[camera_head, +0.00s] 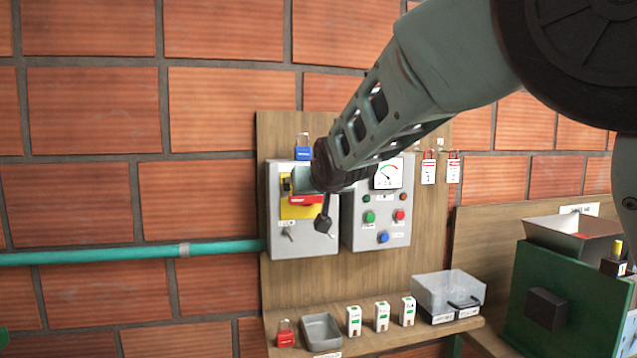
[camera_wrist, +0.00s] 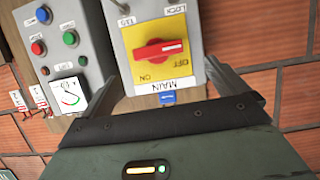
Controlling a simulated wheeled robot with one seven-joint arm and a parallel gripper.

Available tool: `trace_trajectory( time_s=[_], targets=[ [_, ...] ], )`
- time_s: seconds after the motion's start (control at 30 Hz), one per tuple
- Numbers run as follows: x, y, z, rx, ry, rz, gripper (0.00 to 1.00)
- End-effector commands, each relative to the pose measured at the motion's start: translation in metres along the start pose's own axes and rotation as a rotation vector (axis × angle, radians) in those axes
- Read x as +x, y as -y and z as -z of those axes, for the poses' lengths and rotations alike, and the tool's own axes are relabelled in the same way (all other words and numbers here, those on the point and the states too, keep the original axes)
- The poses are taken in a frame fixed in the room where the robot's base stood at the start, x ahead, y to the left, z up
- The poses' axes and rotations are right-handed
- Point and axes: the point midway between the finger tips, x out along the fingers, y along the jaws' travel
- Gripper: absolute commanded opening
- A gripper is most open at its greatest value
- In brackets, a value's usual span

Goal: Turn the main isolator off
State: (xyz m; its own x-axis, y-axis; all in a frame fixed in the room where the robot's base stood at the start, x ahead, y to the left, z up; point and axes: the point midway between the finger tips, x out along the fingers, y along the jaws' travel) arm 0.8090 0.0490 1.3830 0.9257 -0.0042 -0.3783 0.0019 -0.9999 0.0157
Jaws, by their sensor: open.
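The main isolator is a grey box (camera_head: 290,245) on a wooden board, with a yellow plate (camera_wrist: 140,35) and a red rotary handle (camera_wrist: 158,49). A MAIN label (camera_wrist: 178,86) is on the box. My gripper (camera_wrist: 164,68) is open, its fingers apart to either side of the plate and handle in the picture. I cannot tell whether they touch the box. In the head view my gripper (camera_head: 313,195) partly hides the red handle (camera_head: 303,200).
A grey control box (camera_head: 375,235) with a meter and several buttons stands close beside the isolator. A blue padlock (camera_head: 303,153) hangs above it. The shelf below holds a red padlock (camera_head: 285,336), a grey tray (camera_head: 321,331), white blocks and a clear box (camera_head: 448,290).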

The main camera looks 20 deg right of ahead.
Motion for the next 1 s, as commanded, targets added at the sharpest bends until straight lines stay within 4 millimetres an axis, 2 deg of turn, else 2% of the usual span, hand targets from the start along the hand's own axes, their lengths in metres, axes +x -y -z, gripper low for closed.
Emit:
trace_trajectory(
  time_s=[0.6, 0.8, 1.0],
  targets=[
    [-0.063, 0.004, 0.001, -0.004, -0.001, 0.004, 0.98],
    [-0.077, 0.003, 0.001, -0.003, -0.002, 0.003, 0.98],
    [-0.083, 0.002, 0.002, -0.001, -0.002, 0.002, 0.98]
  ],
)
